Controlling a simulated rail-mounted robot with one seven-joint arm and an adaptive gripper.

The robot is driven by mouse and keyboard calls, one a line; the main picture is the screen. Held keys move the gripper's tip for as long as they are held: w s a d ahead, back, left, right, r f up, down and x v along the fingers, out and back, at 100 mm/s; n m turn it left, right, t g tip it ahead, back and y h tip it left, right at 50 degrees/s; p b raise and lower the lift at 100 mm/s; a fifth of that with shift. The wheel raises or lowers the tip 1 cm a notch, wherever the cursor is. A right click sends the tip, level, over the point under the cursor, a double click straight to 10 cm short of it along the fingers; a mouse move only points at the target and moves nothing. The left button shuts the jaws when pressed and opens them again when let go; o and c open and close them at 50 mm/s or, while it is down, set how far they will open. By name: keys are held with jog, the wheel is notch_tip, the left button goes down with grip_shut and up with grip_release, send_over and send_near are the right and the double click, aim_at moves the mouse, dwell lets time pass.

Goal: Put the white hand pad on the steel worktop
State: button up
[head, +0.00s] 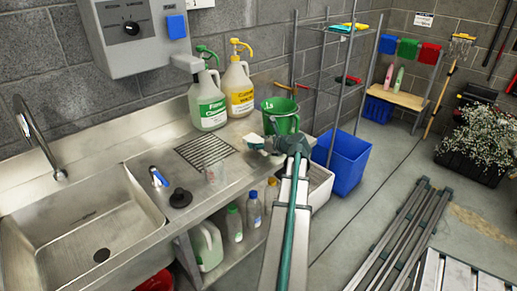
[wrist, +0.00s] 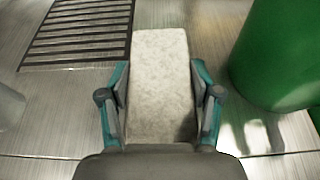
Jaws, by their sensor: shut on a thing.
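My gripper (wrist: 160,108) is shut on the white hand pad (wrist: 158,75), with a finger against each long side in the wrist view. In the head view the pad (head: 253,139) shows as a small white piece at the tip of my gripper (head: 262,146). The pad is over the steel worktop (head: 163,169), between the drain grille and the green bucket. The wrist view also shows the brushed steel worktop (wrist: 45,105) below it. I cannot tell whether the pad touches the steel.
The green bucket (head: 281,117) stands close on the right of the pad. The slotted drain grille (head: 205,150) lies to the left. Two jugs (head: 207,105) (head: 238,90) stand behind, and a clear cup (head: 215,173) stands in front. The sink (head: 85,225) is at far left.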

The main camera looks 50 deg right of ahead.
jog(key=shift+f, duration=1.55)
jog(key=shift+f, duration=0.1)
jog(key=o, duration=1)
jog(key=b+v, duration=0.1)
jog(key=v, duration=1.1)
jog(key=shift+r, duration=0.25)
